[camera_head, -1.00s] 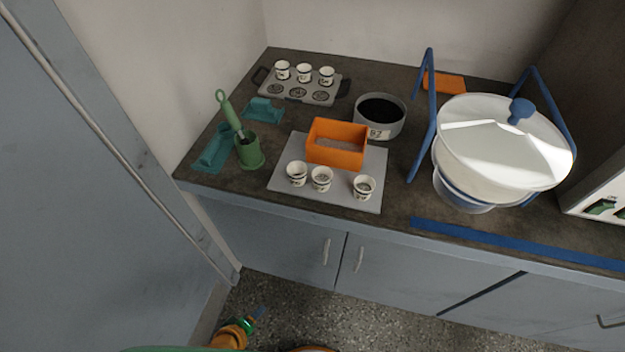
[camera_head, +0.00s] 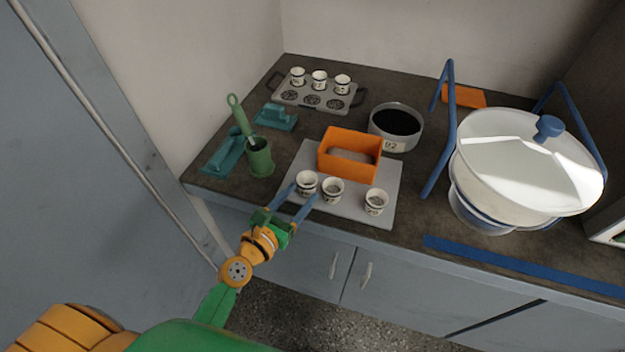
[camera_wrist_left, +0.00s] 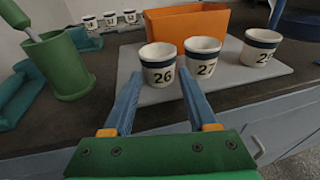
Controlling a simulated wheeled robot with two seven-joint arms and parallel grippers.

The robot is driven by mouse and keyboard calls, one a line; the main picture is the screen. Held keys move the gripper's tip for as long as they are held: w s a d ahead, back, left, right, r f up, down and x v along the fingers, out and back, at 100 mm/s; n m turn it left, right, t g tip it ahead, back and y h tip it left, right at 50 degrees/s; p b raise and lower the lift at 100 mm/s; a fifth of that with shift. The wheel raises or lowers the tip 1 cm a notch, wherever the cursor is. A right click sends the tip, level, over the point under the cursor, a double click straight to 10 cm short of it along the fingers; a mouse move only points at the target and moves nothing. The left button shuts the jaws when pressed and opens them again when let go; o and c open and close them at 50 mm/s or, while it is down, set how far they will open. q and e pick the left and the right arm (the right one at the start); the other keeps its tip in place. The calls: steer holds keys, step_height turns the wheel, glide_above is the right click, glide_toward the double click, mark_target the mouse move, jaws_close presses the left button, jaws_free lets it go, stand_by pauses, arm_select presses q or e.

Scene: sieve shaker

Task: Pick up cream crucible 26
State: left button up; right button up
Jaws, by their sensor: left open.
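Cream crucible 26 (camera_head: 306,183) stands upright at the left end of a row of three on the light grey board (camera_head: 385,161). In the left wrist view crucible 26 (camera_wrist_left: 159,64) shows its number and a dark band under the rim. My left gripper (camera_head: 295,193) is open and empty at the board's front edge, its blue fingers pointing at crucible 26. In the left wrist view the fingers (camera_wrist_left: 160,85) spread to either side in front of it, and the crucible is a little beyond their tips. My right gripper is not in view.
Crucible 27 (camera_wrist_left: 201,58) stands close right of crucible 26, with another crucible (camera_head: 376,202) farther right. An orange box (camera_head: 350,155) is behind them. A green pot (camera_head: 260,158) with a tool stands left. A rack (camera_head: 315,98) with more crucibles is at the back.

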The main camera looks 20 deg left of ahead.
mark_target(303, 191)
arm_select(q)
steer(key=x, duration=0.3)
steer(key=shift+w+r, duration=0.1)
steer(key=shift+w, duration=0.25)
steer(key=shift+w+d, duration=0.1)
steer(key=shift+w, duration=0.2)
steer(key=shift+s, duration=0.1)
jaws_close()
